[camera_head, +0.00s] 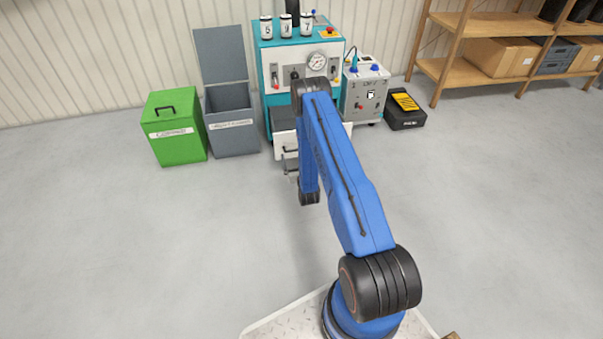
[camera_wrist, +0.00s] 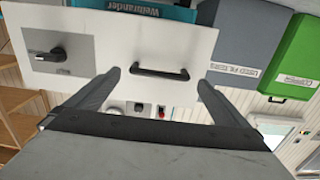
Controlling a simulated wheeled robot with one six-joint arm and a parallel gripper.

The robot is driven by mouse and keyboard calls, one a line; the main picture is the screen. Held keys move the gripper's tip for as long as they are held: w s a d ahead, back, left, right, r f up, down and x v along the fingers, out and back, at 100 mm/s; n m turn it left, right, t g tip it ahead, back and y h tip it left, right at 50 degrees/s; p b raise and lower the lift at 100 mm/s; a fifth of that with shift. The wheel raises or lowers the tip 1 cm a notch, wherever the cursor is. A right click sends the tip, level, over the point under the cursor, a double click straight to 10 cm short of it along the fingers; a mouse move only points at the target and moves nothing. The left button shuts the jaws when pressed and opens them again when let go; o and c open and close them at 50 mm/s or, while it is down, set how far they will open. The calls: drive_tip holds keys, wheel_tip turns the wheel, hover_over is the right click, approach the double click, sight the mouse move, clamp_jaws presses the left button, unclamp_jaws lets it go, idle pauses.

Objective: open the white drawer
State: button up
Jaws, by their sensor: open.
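The white drawer (camera_wrist: 110,32) shows in the wrist view as a flat white front with a black bar handle (camera_wrist: 160,73). In the head view the drawer (camera_head: 281,141) is low on the teal machine, partly hidden behind my arm. My gripper (camera_wrist: 159,78) is open, with one finger on each side of the handle in the wrist view. I see no contact with the handle, and the remaining gap is hard to judge. In the head view my gripper is largely hidden by my wrist.
A grey bin with a raised lid (camera_head: 232,122) and a green box (camera_head: 176,128) stand left of the machine. A grey control cabinet (camera_head: 365,95) and a black case (camera_head: 405,112) stand right. Wooden shelves (camera_head: 462,40) are farther right. The floor in front is clear.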

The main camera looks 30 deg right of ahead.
drive_tip(key=v, duration=1.2)
drive_tip(key=shift+s, duration=0.1)
